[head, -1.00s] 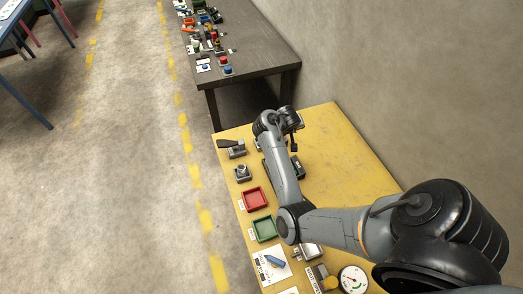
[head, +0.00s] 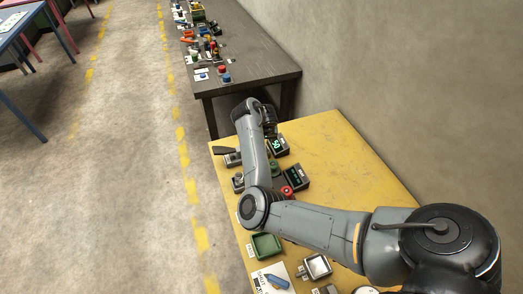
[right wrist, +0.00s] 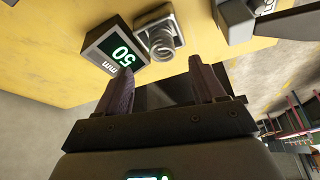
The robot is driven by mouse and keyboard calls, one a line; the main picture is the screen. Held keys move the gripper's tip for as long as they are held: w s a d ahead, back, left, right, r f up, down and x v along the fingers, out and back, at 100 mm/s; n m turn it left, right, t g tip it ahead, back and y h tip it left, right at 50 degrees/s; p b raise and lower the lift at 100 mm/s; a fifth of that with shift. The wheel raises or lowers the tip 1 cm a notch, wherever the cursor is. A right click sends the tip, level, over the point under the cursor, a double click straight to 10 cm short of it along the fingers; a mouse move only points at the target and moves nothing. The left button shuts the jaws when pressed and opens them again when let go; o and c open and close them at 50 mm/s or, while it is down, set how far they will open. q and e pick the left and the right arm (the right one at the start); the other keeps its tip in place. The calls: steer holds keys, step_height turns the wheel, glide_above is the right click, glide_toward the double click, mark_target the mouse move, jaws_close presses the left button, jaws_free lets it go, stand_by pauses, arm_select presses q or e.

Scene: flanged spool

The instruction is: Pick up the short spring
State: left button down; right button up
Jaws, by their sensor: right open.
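In the right wrist view a metal coil spring (right wrist: 163,43) shows end-on, on or in a grey holder (right wrist: 142,30) beside a display reading 50 mm (right wrist: 113,52). I cannot tell from its length whether it is the short spring. My right gripper (right wrist: 159,70) is open and empty, its two dark fingers apart. The spring appears beyond the fingertips, roughly between them, not gripped. In the head view my right arm reaches to the far end of the yellow table, close to the 50 display (head: 278,146). The spring cannot be made out there. My left gripper is not in view.
A second display (head: 295,177), a red round part (head: 287,191) and a green part (head: 274,168) lie beside my forearm. A green tray (head: 266,245) and a metal dish (head: 316,267) are nearer. The yellow table's right side (head: 340,150) is clear.

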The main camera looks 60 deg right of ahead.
steer(key=b+x, duration=0.2)
steer(key=x, duration=0.2)
steer(key=shift+w+a+f, duration=0.1)
steer(key=shift+w+f, duration=0.05)
steer(key=shift+f, duration=0.05)
steer(key=shift+w+f, duration=0.15)
steer(key=shift+f, duration=0.3)
steer(key=shift+c, duration=0.2)
steer(key=c, duration=1.1)
